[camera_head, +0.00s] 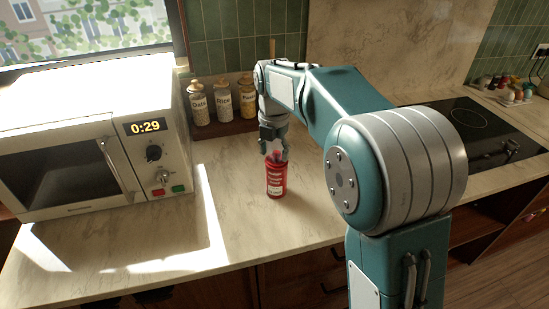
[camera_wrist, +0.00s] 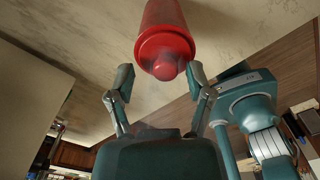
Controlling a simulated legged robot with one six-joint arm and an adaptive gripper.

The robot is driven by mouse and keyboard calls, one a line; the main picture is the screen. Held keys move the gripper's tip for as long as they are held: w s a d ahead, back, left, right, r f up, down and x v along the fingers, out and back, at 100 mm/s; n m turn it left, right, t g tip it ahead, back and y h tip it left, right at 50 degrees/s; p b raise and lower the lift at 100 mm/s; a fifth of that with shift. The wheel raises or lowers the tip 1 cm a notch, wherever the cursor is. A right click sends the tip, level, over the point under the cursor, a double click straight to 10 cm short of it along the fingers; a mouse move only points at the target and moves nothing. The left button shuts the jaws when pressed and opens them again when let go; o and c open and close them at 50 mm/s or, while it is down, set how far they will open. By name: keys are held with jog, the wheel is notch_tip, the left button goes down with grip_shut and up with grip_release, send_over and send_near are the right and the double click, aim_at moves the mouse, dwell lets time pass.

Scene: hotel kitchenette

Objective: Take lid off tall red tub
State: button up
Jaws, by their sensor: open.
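The tall red tub (camera_head: 276,182) with white labels stands upright on the counter, right of the microwave. In the wrist view its red body (camera_wrist: 164,14) enters from the top. Its red lid (camera_wrist: 165,46) sits on it, with a rounded knob (camera_wrist: 166,70) pointing toward my gripper. My gripper (camera_head: 273,150) is directly above the tub, pointing down. In the wrist view my gripper (camera_wrist: 161,76) is open, with one finger on each side of the knob. A gap shows at the left finger; whether the right finger touches the lid I cannot tell.
A white microwave (camera_head: 60,165) stands at the left. Several labelled jars (camera_head: 222,103) stand on a dark wooden stand (camera_head: 237,127) behind the tub. A black cooktop (camera_head: 470,125) is at the right. The counter (camera_head: 255,235) in front of the tub is clear.

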jog(key=shift+d+f, duration=0.1)
jog(key=shift+f, duration=0.25)
jog(key=shift+d, duration=0.2)
jog(key=shift+a, duration=0.1)
jog(key=c, duration=0.9)
jog(key=shift+o, duration=0.2)
